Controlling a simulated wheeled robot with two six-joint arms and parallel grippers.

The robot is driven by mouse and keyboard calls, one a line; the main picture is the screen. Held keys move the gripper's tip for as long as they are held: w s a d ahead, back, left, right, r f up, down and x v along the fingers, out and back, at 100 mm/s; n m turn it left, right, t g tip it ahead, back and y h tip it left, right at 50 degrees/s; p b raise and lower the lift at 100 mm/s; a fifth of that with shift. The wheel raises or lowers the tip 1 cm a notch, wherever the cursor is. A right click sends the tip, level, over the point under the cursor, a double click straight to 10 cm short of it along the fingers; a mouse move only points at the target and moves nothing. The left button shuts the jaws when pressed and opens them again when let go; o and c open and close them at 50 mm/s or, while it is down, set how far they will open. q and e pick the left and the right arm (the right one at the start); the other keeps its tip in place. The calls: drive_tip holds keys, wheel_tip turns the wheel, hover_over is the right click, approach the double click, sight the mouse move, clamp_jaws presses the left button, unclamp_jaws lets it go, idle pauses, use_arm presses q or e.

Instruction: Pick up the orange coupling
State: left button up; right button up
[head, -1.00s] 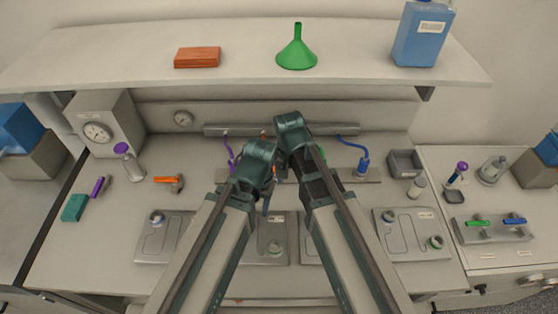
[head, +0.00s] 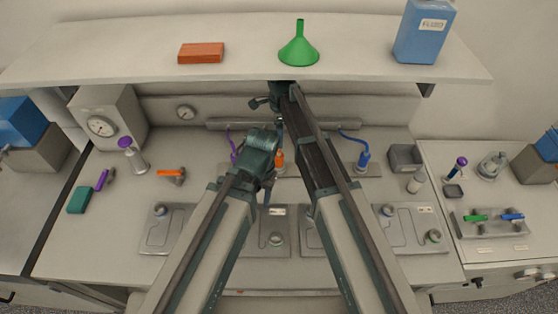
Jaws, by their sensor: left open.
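The orange coupling (head: 280,159) stands upright on the grey strip at the back of the bench, between my two arms. It is partly hidden by my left wrist. My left gripper (head: 267,196) hangs below that wrist, in front of the coupling and a little to its left. It is open and apart from the coupling, with its fingers partly hidden. My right gripper (head: 258,103) is up near the front edge of the shelf, beyond the coupling. It is small and dark, and I cannot make out its fingers.
A purple coupling (head: 235,156) and a blue coupling (head: 363,158) stand on either side on the same strip. The shelf (head: 130,58) overhangs the back, bearing a green funnel (head: 299,48). Grey plates (head: 407,240) lie in front. An orange-handled part (head: 171,173) lies at left.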

sight(279, 152)
wheel_tip(279, 152, down, 6)
drive_tip(key=b, duration=0.5)
drive_tip(key=shift+f+b, duration=0.15)
drive_tip(key=shift+b, duration=0.2)
use_arm(q)
wheel_tip(279, 152, down, 6)
wheel_tip(279, 152, down, 6)
drive_tip(key=b, duration=0.5)
drive_tip(key=shift+r, duration=0.25)
use_arm(e)
drive_tip(key=f, duration=0.5)
drive_tip(key=shift+s+a+f, duration=0.1)
drive_tip(key=shift+s+a, duration=0.05)
drive_tip(key=shift+s, duration=0.25)
use_arm(q)
drive_tip(key=shift+r, duration=0.1)
use_arm(e)
clamp_jaws()
